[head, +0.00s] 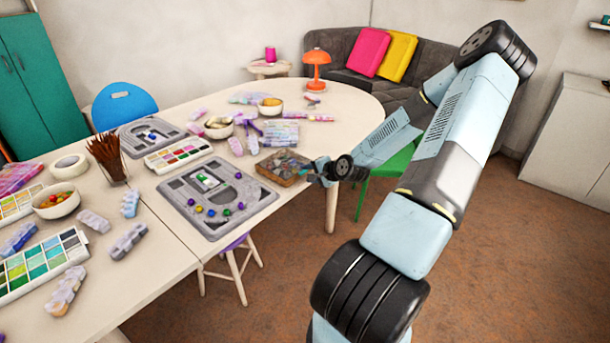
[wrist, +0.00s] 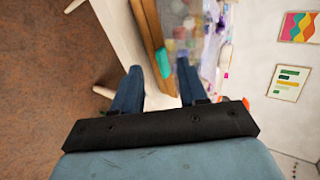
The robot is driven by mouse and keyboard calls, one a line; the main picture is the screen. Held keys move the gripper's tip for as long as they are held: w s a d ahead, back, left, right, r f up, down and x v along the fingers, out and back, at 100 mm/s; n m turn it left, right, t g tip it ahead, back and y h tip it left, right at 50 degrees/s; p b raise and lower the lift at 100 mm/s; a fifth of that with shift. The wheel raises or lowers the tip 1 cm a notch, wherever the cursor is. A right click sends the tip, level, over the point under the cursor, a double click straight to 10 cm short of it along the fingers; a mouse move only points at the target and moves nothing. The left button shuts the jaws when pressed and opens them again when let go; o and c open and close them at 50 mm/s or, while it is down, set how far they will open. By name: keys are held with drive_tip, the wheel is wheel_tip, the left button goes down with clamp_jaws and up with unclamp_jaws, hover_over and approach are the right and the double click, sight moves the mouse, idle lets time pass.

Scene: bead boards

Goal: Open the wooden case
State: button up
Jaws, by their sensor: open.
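The wooden case (head: 276,174) is a low brown box with several coloured pieces showing in its top. It lies flat near the table's right front edge. Whether a clear lid covers it is too small to tell. My gripper (head: 308,170) is at the case's right side, and I cannot tell whether it touches. In the wrist view my gripper (wrist: 159,72) has its two blue fingers apart with nothing between them. The case's wooden side (wrist: 150,38) runs just beyond the fingertips. A teal piece (wrist: 163,62) shows at that side.
A grey bead board (head: 262,194) with several beads lies left of the case. A plastic bead box (head: 281,135) is behind it. Bowls, palettes and bead tubes crowd the white table (head: 165,238). A green chair (head: 385,168) stands beside the table, under my arm.

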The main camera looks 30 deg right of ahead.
drive_tip(key=shift+x, duration=1.35)
clamp_jaws()
drive_tip(key=shift+r, duration=0.1)
drive_tip(key=shift+w+a+r+g+h, duration=0.1)
drive_tip(key=shift+w+r+g+h, duration=0.1)
drive_tip(key=shift+r+g, duration=0.55)
drive_tip(key=shift+w+a+r+g+h, duration=0.1)
drive_tip(key=shift+w+r+g, duration=0.2)
drive_tip(key=shift+r, duration=0.75)
drive_tip(key=shift+s, duration=0.1)
drive_tip(key=shift+w+a+r+g+h, duration=0.15)
drive_tip(key=shift+w+r+g, duration=0.15)
drive_tip(key=shift+r, duration=0.3)
drive_tip(key=shift+w+r+g+h, duration=0.1)
drive_tip(key=shift+w+r+g, duration=0.1)
drive_tip(key=shift+r+g, duration=0.3)
drive_tip(key=shift+w+a+r+g+h, duration=0.15)
drive_tip(key=shift+w+r+g, duration=0.1)
drive_tip(key=shift+r, duration=0.45)
drive_tip(key=shift+d, duration=0.1)
